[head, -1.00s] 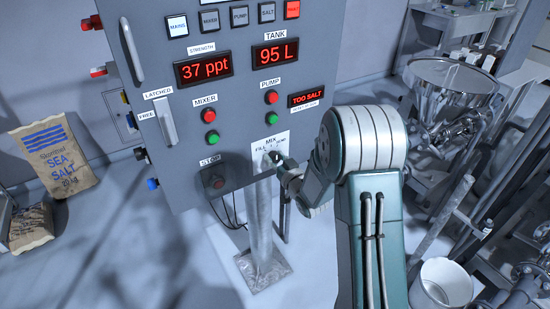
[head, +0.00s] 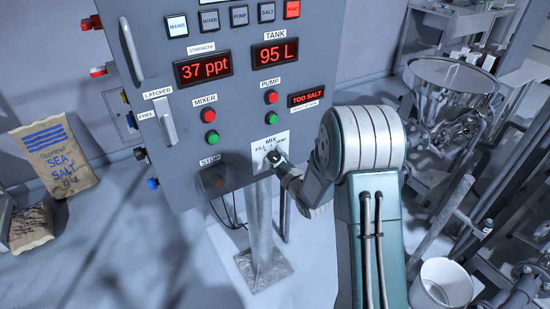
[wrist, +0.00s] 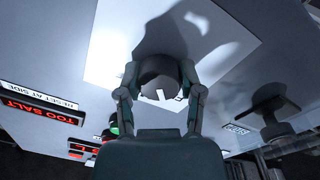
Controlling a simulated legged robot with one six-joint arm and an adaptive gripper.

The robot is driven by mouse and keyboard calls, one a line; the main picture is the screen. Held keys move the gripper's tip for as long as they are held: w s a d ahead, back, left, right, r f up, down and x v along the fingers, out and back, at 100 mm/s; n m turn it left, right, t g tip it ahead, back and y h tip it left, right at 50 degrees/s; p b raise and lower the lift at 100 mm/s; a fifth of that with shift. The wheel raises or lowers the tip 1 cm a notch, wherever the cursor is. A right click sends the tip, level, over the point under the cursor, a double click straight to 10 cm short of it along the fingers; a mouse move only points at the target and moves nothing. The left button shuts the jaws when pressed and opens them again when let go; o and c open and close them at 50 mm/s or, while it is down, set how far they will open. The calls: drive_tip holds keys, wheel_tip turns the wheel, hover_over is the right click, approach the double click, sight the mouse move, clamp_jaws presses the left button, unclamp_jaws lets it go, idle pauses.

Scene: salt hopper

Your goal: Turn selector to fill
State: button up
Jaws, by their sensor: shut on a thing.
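The selector (wrist: 162,84) is a dark round knob with a white pointer mark, seen close up in the wrist view. It sits on a white label plate (head: 270,143) low on the grey control panel, lettered MIX at the top and FILL at the left; the lettering on the right is partly hidden. My gripper (wrist: 160,76) has one finger on each side of the knob and is shut on it. In the head view my gripper (head: 275,158) is at the plate and mostly hides the knob, so its exact setting cannot be read there.
The panel (head: 240,110) reads 37 ppt and 95 L, with a TOO SALT display (head: 307,97). A STOP button (head: 213,179) is left of the selector. A metal post (head: 260,230) stands below, a steel hopper (head: 447,82) and white bucket (head: 442,285) at right.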

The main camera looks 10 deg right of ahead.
drive_tip(key=shift+n, duration=0.5)
drive_tip(key=o, duration=1.1)
drive_tip(key=shift+a, duration=0.1)
drive_tip(key=shift+o, duration=0.2)
drive_tip(key=v, duration=1.1)
drive_tip(key=shift+s, duration=0.4)
